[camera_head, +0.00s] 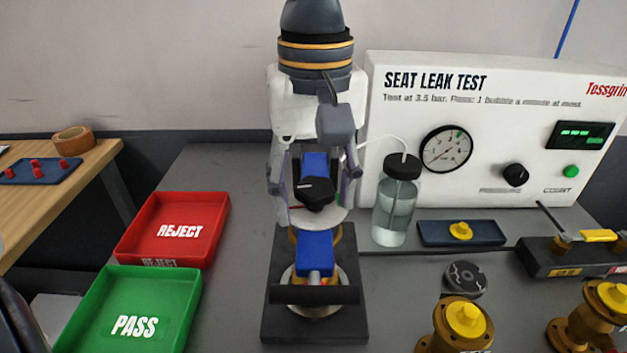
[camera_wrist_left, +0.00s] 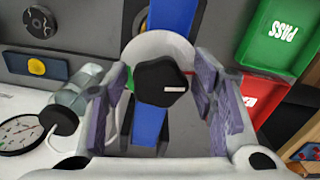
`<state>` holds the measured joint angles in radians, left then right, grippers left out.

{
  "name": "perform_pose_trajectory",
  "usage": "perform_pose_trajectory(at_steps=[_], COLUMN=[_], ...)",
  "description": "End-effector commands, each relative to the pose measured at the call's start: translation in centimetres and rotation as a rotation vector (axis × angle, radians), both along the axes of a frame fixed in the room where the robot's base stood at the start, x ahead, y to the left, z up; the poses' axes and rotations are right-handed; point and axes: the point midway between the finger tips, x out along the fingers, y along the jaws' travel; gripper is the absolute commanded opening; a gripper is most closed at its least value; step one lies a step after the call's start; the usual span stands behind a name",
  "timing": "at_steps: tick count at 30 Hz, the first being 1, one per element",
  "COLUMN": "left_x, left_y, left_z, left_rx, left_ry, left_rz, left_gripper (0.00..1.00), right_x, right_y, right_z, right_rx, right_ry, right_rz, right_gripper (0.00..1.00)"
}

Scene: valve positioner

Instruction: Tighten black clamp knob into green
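The black clamp knob (camera_head: 316,190) sits above a pale round plate (camera_head: 300,215) on the upright clamp fixture. A white line marks the knob, which shows closely in the left wrist view (camera_wrist_left: 161,82). A green mark (camera_wrist_left: 130,78) shows left of the knob there, and a red mark (camera_wrist_left: 190,73) right of it. My left gripper (camera_head: 314,184) comes from above, with one finger on each side of the knob. Its fingers (camera_wrist_left: 160,98) are open, with visible gaps to the knob. My right gripper is not in view.
A blue bar (camera_head: 315,253) and a black crossbar (camera_head: 314,295) stand in front of the knob. A bubble bottle (camera_head: 397,205) and the leak tester (camera_head: 480,130) are close on the right. Red (camera_head: 175,229) and green (camera_head: 128,310) trays lie left. Brass valves (camera_head: 462,325) stand front right.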

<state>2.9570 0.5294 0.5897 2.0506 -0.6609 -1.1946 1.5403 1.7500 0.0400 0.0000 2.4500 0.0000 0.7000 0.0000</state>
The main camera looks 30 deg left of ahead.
Motion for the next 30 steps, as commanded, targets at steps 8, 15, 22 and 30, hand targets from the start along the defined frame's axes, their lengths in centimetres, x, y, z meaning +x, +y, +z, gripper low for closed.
perform_pose_trajectory(at_steps=[8,15,22,30], left_x=[0.01,0.04,0.05,0.05], left_y=[-0.01,-0.03,-0.04,-0.02], left_z=[0.04,0.06,0.03,-0.07], left_rx=[0.0,-0.002,-0.002,-0.002], left_ry=[-0.001,-0.003,-0.002,0.0], left_rz=[0.008,0.003,-0.481,-1.128], left_gripper=[0.31,0.0,0.0,0.0], right_x=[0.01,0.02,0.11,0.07], right_y=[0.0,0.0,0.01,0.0], right_z=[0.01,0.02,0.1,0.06], right_rx=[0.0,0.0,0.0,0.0], right_ry=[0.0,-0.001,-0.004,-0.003], right_rz=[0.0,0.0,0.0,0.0], right_gripper=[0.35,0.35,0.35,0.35])
